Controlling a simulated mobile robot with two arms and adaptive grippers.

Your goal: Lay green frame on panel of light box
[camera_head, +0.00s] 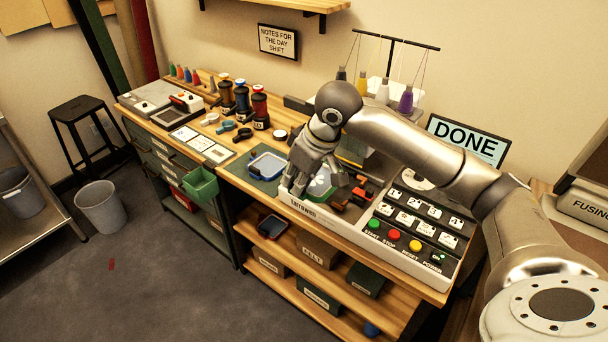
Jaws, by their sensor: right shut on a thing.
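My right gripper (318,183) reaches in from the right and points down over the front left part of a white-edged machine (310,211). It is shut on a green-rimmed frame with a pale inside (321,184), which the fingers partly cover. The frame is at the machine's left end; I cannot tell whether it touches the surface below. I cannot tell for certain which thing is the light box. My left gripper is not in view.
Just left, a blue-rimmed tray (268,166) lies on a dark green mat (246,172). Red and black tools (359,192) lie right of the gripper. Buttons (394,234) fill the machine's right side. A screen (465,139) reads DONE.

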